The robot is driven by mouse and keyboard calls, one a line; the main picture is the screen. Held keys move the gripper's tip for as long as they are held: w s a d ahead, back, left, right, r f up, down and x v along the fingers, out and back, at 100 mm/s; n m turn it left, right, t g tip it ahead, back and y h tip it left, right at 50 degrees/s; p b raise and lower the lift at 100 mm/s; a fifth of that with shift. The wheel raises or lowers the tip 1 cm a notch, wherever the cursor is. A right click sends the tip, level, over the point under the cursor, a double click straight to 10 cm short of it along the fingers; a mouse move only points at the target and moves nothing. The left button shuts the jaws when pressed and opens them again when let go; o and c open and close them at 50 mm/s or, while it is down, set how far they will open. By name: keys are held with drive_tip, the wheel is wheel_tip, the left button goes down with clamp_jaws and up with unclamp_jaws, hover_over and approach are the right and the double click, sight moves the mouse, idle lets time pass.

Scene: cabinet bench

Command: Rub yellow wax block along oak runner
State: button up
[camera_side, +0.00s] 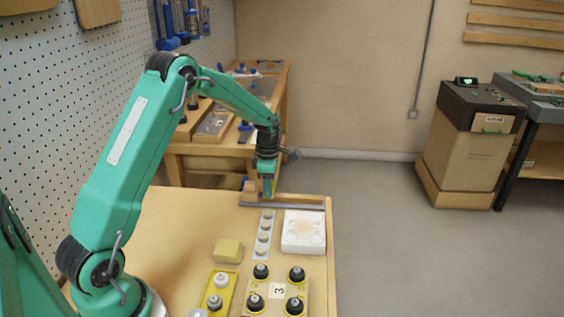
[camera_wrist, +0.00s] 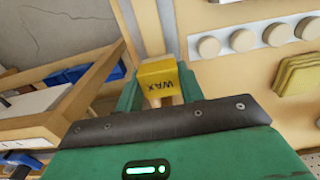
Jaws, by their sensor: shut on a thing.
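The yellow wax block (camera_wrist: 157,78), marked WAX, is held between the fingers of my gripper (camera_wrist: 158,92) in the wrist view. My gripper (camera_side: 267,192) points down at the far edge of the bench in the side view, where it hides the block. The oak runner (camera_side: 298,199) is a pale wooden strip along that edge, beside a grey rail. In the wrist view the runner (camera_wrist: 146,25) extends away from the block, which overlaps its near end. I cannot tell whether block and runner touch.
A strip of round discs (camera_side: 264,236), a white box (camera_side: 304,246) and a tan-yellow sponge-like block (camera_side: 228,251) lie nearer. A board with black knobs (camera_side: 278,292) and a yellow tray (camera_side: 231,284) are at the front. Bare bench (camera_side: 180,235) lies left.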

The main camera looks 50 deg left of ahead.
sight(285, 196)
drive_tip(key=shift+s+a+f, duration=0.2)
drive_tip(key=shift+s+a, duration=0.55)
drive_tip(key=shift+s, duration=0.2)
drive_tip(key=shift+c, duration=0.3)
drive_tip(key=shift+s+a, duration=0.15)
drive_tip(key=shift+a, duration=0.05)
drive_tip(key=shift+c, duration=1.3)
drive_tip(key=shift+w+d+r, duration=0.1)
drive_tip(key=shift+w+d, duration=1.35)
drive_tip(key=shift+w, duration=0.05)
drive_tip(key=shift+c, duration=0.2)
drive_tip(key=shift+w, duration=0.1)
drive_tip(key=shift+w+d, duration=1.25)
